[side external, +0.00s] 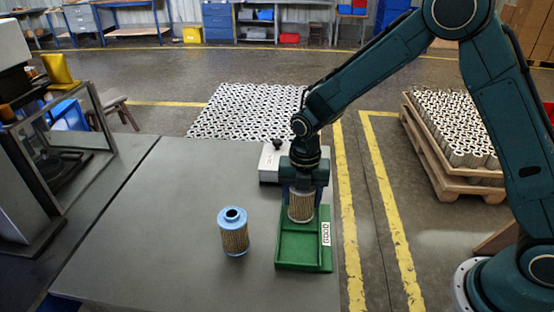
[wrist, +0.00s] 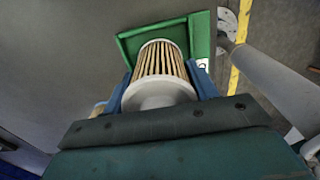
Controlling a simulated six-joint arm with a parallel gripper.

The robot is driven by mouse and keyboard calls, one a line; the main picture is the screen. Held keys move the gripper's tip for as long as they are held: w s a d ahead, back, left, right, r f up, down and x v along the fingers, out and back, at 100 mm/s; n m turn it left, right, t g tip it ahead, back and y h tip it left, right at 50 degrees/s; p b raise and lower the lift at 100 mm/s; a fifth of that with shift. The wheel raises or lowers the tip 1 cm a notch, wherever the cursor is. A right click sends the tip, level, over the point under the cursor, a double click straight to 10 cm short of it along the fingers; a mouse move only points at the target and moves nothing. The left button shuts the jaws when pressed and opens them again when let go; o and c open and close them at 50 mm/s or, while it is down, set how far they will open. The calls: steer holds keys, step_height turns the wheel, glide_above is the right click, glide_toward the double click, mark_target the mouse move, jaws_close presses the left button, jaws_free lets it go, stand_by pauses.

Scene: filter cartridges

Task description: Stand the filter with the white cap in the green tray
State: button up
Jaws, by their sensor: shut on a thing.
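The filter with the white cap (wrist: 160,92) is in my gripper, its white cap toward the wrist camera and its tan pleated body pointing at the tray. In the side view its pleated body (side external: 301,207) shows below my gripper (side external: 301,188), upright, over the back part of the green tray (side external: 300,254). The tray also shows in the wrist view (wrist: 200,35). My gripper's blue fingers (wrist: 161,88) are shut on the filter from both sides. I cannot tell whether the filter's bottom touches the tray floor. The cap is hidden by my gripper in the side view.
A filter with blue caps (side external: 233,232) stands on the grey table (side external: 170,225), left of the tray. A pale box with a black knob (side external: 270,160) sits behind the tray. The table's right edge runs close beside the tray. The table's left part is clear.

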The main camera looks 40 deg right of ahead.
steer(key=shift+f, duration=0.25)
stand_by(0.4)
steer(key=o, duration=1.5)
steer(key=shift+c, duration=0.2)
steer(key=shift+r, duration=0.65)
steer(key=shift+r, duration=0.3)
steer(key=shift+r, duration=0.15)
steer(key=shift+r, duration=3.15)
